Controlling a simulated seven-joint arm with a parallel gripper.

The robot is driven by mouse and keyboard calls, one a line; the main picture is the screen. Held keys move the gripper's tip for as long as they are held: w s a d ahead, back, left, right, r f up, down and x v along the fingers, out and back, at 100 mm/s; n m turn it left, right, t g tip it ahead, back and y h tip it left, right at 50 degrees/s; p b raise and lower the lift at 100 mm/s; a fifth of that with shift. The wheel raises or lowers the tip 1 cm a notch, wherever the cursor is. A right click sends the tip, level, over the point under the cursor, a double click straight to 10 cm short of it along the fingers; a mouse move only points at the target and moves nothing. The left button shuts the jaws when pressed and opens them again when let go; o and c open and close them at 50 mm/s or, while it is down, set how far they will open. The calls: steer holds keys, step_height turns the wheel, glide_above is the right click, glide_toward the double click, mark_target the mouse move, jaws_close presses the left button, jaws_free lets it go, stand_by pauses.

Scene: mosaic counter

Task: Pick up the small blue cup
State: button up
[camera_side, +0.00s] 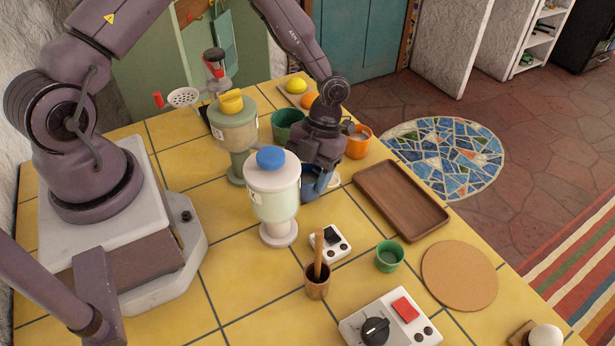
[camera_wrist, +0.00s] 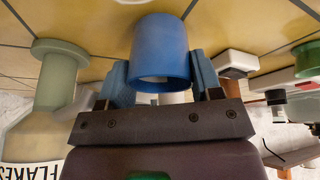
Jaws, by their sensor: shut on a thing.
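The small blue cup (camera_wrist: 160,48) sits between the two blue fingers of my gripper (camera_wrist: 161,80) in the wrist view. The fingers are shut on its sides. In the side view my gripper (camera_side: 318,182) points down behind the blue-lidded dispenser, at the counter's middle. Blue shows at its tips there, but I cannot clearly separate cup from fingers. Whether the cup touches the counter is hard to tell.
The dispenser with a blue lid (camera_side: 272,190) stands close left of my gripper, and a yellow-lidded dispenser (camera_side: 234,130) behind it. A green bowl (camera_side: 287,124) and an orange cup (camera_side: 358,142) are close by. A wooden tray (camera_side: 401,198) lies to the right.

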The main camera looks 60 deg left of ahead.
steer(key=shift+r, duration=0.45)
steer(key=w, duration=0.1)
steer(key=w+a, duration=0.1)
steer(key=w, duration=0.1)
steer(key=shift+w+a+f, duration=0.1)
steer(key=shift+w, duration=0.1)
steer(key=shift+w+a+r, duration=0.15)
steer(key=shift+w+r, duration=0.15)
steer(key=shift+r, duration=0.35)
step_height(320, 180, up, 13)
steer(key=shift+f, duration=0.15)
glide_above(317, 171)
steer(key=s, duration=0.1)
step_height(317, 171, down, 8)
steer(key=shift+d+f, duration=0.2)
stand_by(2.7)
steer(key=shift+s+d+f, duration=0.15)
steer(key=shift+s+f, duration=0.2)
steer(key=shift+f, duration=0.3)
